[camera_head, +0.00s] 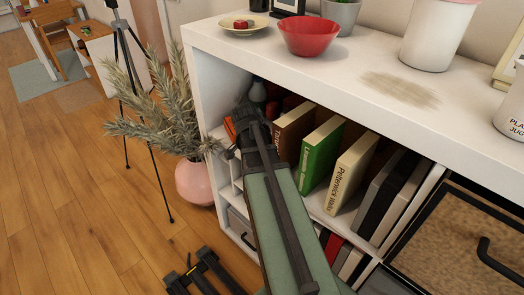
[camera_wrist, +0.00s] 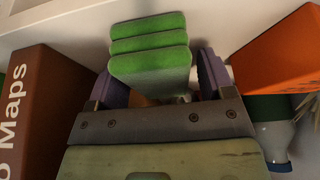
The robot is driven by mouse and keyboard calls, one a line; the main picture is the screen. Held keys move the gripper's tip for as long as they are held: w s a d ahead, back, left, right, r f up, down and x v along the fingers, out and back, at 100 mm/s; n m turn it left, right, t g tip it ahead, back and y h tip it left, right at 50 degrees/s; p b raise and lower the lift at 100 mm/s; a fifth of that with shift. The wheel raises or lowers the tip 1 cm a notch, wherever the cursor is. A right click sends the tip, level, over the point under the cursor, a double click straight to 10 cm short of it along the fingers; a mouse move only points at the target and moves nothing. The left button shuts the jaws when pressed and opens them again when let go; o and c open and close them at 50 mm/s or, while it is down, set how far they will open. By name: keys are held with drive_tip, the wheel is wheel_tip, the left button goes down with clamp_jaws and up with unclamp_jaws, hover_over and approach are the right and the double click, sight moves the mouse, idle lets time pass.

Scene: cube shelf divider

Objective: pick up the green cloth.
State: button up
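The green cloth (camera_wrist: 150,62) shows in the wrist view as a folded stack of bright green layers, straight ahead of my gripper (camera_wrist: 158,78). The two purple fingers are spread wide, one at each side of the cloth. Narrow gaps seem to show between the fingers and its sides, so I see no clear grip on it. In the head view my gripper (camera_head: 248,118) reaches into the upper left compartment of the white shelf (camera_head: 335,82). The cloth is hidden there behind my arm and the shelf.
A brown book (camera_wrist: 50,112) stands close on the left; an orange block-like thing (camera_wrist: 283,58) and a bottle (camera_wrist: 272,135) are close on the right. The shelf top bears a red bowl (camera_head: 310,37) and a plate (camera_head: 244,24). A pink vase (camera_head: 196,182) stands left of the shelf.

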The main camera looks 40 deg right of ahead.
drive_tip(key=c, duration=0.8)
drive_tip(key=shift+r+p, duration=0.25)
drive_tip(key=shift+p, duration=0.05)
drive_tip(key=r+p, duration=0.8)
drive_tip(key=shift+w+a, duration=0.15)
drive_tip(key=shift+a, duration=0.05)
drive_tip(key=shift+w+a+f+b, duration=0.55)
drive_tip(key=shift+a+f+b, duration=0.05)
drive_tip(key=shift+a, duration=0.15)
drive_tip(key=w+a, duration=0.3)
drive_tip(key=a, duration=0.1)
drive_tip(key=w+a, duration=0.3)
drive_tip(key=a, duration=0.2)
drive_tip(key=w+a, duration=0.4)
drive_tip(key=a, duration=0.1)
drive_tip(key=shift+w+a, duration=0.1)
drive_tip(key=shift+a, duration=0.15)
drive_tip(key=o, duration=0.4)
drive_tip(key=c, duration=0.6)
